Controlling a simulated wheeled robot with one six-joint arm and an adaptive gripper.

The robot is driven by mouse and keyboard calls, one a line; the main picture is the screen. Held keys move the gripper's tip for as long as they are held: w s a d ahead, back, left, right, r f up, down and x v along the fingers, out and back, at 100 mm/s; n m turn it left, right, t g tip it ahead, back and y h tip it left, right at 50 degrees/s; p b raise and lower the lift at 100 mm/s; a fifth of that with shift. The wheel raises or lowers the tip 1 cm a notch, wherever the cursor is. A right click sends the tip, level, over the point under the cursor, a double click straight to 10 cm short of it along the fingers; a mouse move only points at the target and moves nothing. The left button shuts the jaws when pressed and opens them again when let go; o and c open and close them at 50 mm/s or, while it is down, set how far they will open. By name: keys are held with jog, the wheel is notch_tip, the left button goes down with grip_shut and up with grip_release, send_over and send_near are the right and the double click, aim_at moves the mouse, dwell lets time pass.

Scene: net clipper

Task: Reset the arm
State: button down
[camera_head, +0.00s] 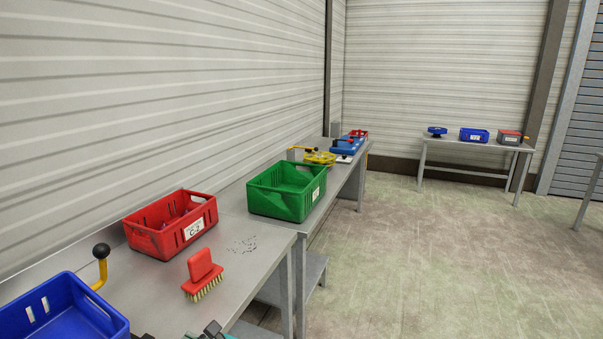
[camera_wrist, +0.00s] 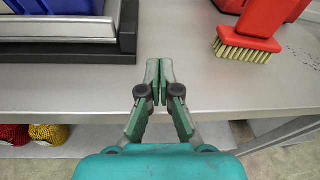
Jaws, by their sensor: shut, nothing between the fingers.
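My gripper (camera_wrist: 159,80) is shut and empty in the wrist view, its green fingertips together over the front part of the grey metal table (camera_wrist: 220,92). In the head view only a small part of my gripper shows at the bottom edge. A red brush (camera_wrist: 250,30) with pale bristles is to the right of the fingertips, apart from them. The brush also stands on the table in the head view (camera_head: 202,272).
A blue crate (camera_head: 60,310), a red crate (camera_head: 172,224) and a green crate (camera_head: 287,190) line the table along the wall. A yellow lever with a black knob (camera_head: 101,264) stands between the blue and red crates. Open floor (camera_head: 420,260) lies to the right.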

jog(key=s+d+f+n+t+h, duration=0.2)
jog(key=s+d+f, duration=0.2)
jog(key=d+f, duration=0.35)
jog(key=s+d+f+n+t+h, duration=0.1)
jog(key=s+d+f+t+h, duration=0.15)
jog(key=d+f, duration=0.45)
jog(key=s+d+f+n+t+h, duration=0.1)
jog(key=s+d+f+n+h, duration=0.3)
jog(key=s+d, duration=0.9)
jog(key=s+d+r+n+h, duration=0.1)
jog(key=s+d+r+n, duration=0.3)
jog(key=s, duration=0.5)
jog(key=s+d+r+n+t+h, duration=0.1)
jog(key=s+d+r+n, duration=0.3)
jog(key=s, duration=0.5)
jog(key=s+d+r+n+t+h, duration=0.1)
jog(key=s+d+r+n+h, duration=0.2)
jog(key=s+d+n, duration=0.3)
jog(key=s+d+r, duration=0.1)
jog(key=s, duration=0.2)
jog(key=shift+r+n, duration=0.3)
jog(key=shift+n, duration=0.1)
